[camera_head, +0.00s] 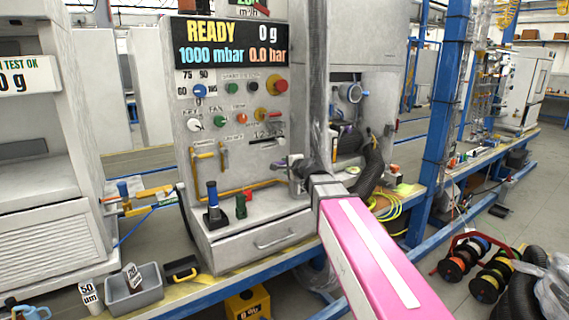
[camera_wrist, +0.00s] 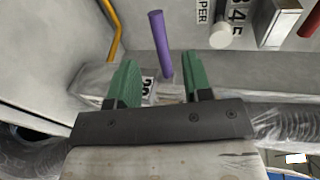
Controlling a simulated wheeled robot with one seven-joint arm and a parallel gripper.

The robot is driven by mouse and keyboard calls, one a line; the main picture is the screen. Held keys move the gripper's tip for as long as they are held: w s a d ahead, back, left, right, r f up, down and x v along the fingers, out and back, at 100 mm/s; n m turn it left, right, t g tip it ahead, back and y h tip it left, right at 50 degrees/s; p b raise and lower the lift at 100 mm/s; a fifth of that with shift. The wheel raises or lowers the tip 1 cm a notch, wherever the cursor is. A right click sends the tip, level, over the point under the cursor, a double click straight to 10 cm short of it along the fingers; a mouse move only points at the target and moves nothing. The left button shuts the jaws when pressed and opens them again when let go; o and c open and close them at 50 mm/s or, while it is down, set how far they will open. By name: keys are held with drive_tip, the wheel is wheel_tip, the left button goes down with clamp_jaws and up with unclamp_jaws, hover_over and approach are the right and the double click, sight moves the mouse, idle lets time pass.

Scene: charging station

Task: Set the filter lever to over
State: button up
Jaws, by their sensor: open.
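A purple rod-like lever (camera_wrist: 160,47), which I take to be the filter lever, stands out from the grey panel in the wrist view. Its lower end lies between the green fingers of my gripper (camera_wrist: 161,78) as seen from the wrist. The jaws are open, with a gap on both sides of the rod. I cannot tell how deep the rod sits between the fingers. A small white label (camera_wrist: 148,90) is partly hidden behind the left finger. In the head view my pink arm reaches to the machine's right edge, and the lever cannot be made out there.
A yellow-orange handle (camera_wrist: 113,32) is left of the lever in the wrist view, and a white knob (camera_wrist: 219,37) is right. In the head view the machine's display (camera_head: 232,42) reads READY. Dark hoses (camera_head: 374,170) and a blue post (camera_head: 445,110) stand right of my arm.

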drive_tip(key=x, duration=1)
drive_tip(key=shift+w+f, duration=0.15)
drive_tip(key=shift+w, duration=0.1)
drive_tip(key=shift+a, duration=0.15)
clamp_jaws()
